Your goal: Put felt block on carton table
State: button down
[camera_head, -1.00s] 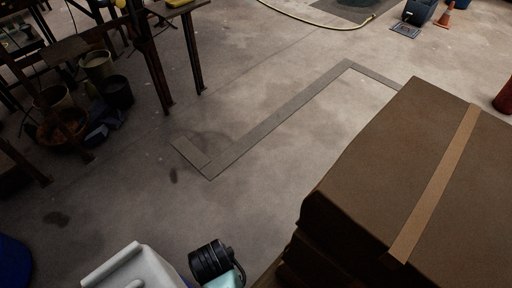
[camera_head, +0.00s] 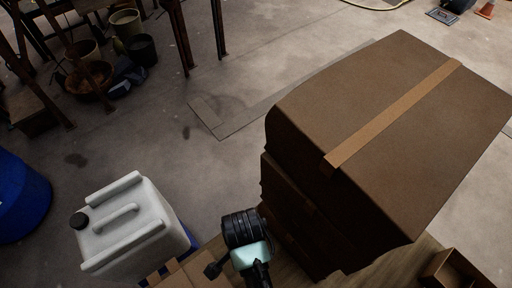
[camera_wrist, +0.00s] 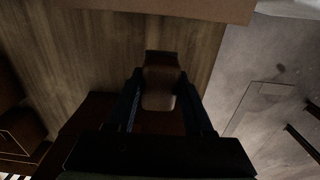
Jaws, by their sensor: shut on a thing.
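In the wrist view my gripper (camera_wrist: 161,90) is shut on a small brown block, the felt block (camera_wrist: 160,70), which sits between the two dark fingers. The wooden table top (camera_wrist: 60,45) shows beyond and below the block. I cannot tell how high the block is above it. In the head view the carton table (camera_head: 432,252) is a wooden top bearing a tall stack of brown cartons (camera_head: 375,110) with a tape strip. My arm shows at the bottom of the head view, left of the stack; the fingers and block are hidden there.
A small open box (camera_head: 452,270) is at the table's right. A cardboard edge (camera_wrist: 200,8) crosses the top of the wrist view. A white jug (camera_head: 130,228) and a blue drum (camera_head: 18,198) stand left. Bare floor (camera_head: 130,150) lies behind them.

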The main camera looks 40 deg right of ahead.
notch_tip(320, 180, down, 9)
jog(key=shift+b, duration=0.45)
jog(key=shift+f, duration=0.15)
jog(key=shift+c, duration=1.4)
grip_release()
notch_tip(320, 180, up, 12)
jog(key=shift+r+p, duration=0.2)
jog(key=shift+p, duration=0.6)
